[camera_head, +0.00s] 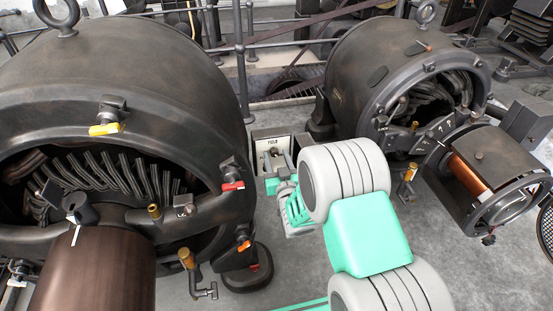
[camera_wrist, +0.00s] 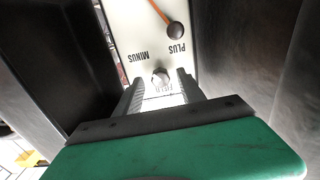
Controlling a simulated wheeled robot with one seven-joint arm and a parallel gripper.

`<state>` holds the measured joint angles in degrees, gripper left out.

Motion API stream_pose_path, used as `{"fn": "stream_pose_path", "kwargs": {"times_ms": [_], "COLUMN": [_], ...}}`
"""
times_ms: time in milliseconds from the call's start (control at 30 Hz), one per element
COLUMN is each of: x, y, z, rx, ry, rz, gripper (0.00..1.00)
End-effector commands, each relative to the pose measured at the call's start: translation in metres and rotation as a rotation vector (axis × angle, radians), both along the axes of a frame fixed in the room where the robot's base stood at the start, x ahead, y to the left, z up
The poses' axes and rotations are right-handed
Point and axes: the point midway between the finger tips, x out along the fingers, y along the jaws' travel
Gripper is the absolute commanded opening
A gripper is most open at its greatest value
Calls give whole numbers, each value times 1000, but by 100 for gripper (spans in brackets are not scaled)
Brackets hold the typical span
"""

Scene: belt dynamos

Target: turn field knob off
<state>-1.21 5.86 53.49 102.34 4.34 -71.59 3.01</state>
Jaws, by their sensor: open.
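A pale panel marked FIELD (camera_head: 272,141) stands on the floor between the two big dynamos. In the wrist view the panel (camera_wrist: 145,25) shows upside down, with PLUS, MINUS and FIELD lettering. A small round metal knob (camera_wrist: 160,75) sits beside the FIELD lettering. A black ball-ended handle with an orange rod (camera_wrist: 175,30) lies farther up the picture, by PLUS. My gripper (camera_wrist: 161,82) is open, its two fingers on either side of the metal knob. I cannot tell whether they touch it. In the head view my arm hides part of the panel.
A large dynamo (camera_head: 140,75) fills the left, with yellow and red-tipped fittings facing the gap. A smaller dynamo (camera_head: 385,60) stands right, with a copper commutator (camera_head: 475,170). Railings (camera_head: 240,60) run behind. Dark walls flank the panel closely in the wrist view.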

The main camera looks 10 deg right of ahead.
Motion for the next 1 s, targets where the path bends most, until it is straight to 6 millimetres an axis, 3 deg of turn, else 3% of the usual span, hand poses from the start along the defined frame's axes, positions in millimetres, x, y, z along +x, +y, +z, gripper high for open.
{"fn": "stream_pose_path", "kwargs": {"times_ms": [133, 667, 1000], "x": [0, 1, 2], "y": [1, 1, 0], "z": [0, 2, 2], "rx": [1, 1, -2], "ry": [1, -2, -3], "rz": [1, 1, 0], "gripper": [45, 2, 0]}}
